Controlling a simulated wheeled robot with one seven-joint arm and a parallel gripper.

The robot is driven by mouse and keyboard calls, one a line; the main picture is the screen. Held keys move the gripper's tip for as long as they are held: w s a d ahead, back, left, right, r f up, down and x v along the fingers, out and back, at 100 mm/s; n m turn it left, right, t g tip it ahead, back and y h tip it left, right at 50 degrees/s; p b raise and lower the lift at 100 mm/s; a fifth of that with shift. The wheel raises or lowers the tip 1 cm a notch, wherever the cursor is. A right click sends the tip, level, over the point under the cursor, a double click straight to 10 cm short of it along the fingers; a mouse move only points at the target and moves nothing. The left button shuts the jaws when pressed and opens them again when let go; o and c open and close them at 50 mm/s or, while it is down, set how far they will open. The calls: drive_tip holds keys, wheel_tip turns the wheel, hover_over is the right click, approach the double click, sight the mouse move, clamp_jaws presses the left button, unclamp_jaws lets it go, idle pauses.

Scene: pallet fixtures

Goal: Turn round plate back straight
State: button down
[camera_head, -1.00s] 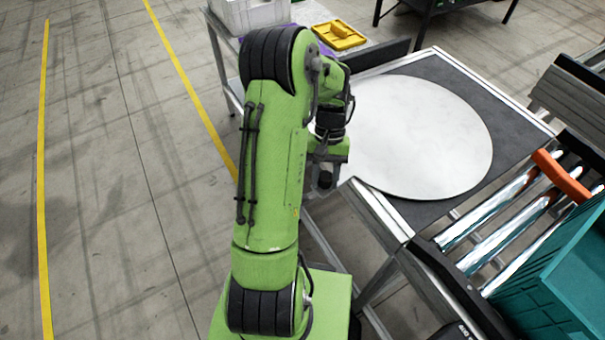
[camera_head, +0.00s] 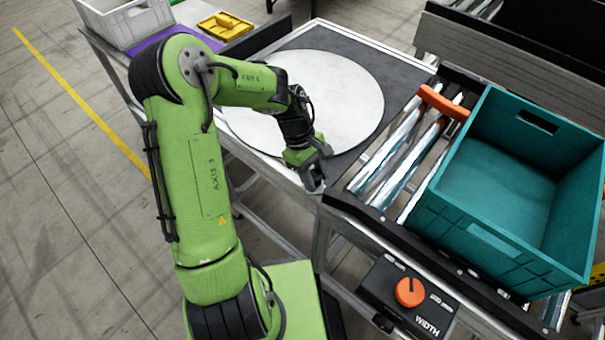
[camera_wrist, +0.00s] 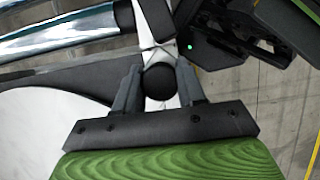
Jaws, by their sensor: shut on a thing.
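The round plate (camera_head: 335,90) is a large pale grey disc lying flat on a dark square table top (camera_head: 395,75). My gripper (camera_head: 316,178) is low at the table's front right corner, just off the plate's near rim, beside the rollers. In the wrist view its two grey fingers are shut on a round black knob (camera_wrist: 159,82). Part of the plate (camera_wrist: 40,135) shows at the left there, with dark table top between it and the knob. My arm covers part of the plate's left side. How the knob is fixed cannot be seen.
Shiny rollers (camera_head: 400,160) with an orange bar (camera_head: 443,102) adjoin the table on the right. A teal crate (camera_head: 455,225) stands on them. A control box with an orange dial (camera_head: 410,292) is in front. A grey bin (camera_head: 125,25) and yellow tray (camera_head: 225,25) are at the back left.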

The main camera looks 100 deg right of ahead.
drive_tip(key=shift+s+a, duration=0.1)
drive_tip(key=shift+s, duration=0.15)
drive_tip(key=c, duration=1)
unclamp_jaws()
drive_tip(key=o, duration=0.3)
drive_tip(key=shift+s, duration=0.2)
drive_tip(key=shift+o, duration=0.2)
drive_tip(key=shift+w, duration=0.1)
drive_tip(key=shift+w+r, duration=0.1)
drive_tip(key=p+v, duration=0.3)
drive_tip(key=v, duration=1.2)
drive_tip(key=shift+r, duration=0.3)
drive_tip(key=shift+w, duration=0.1)
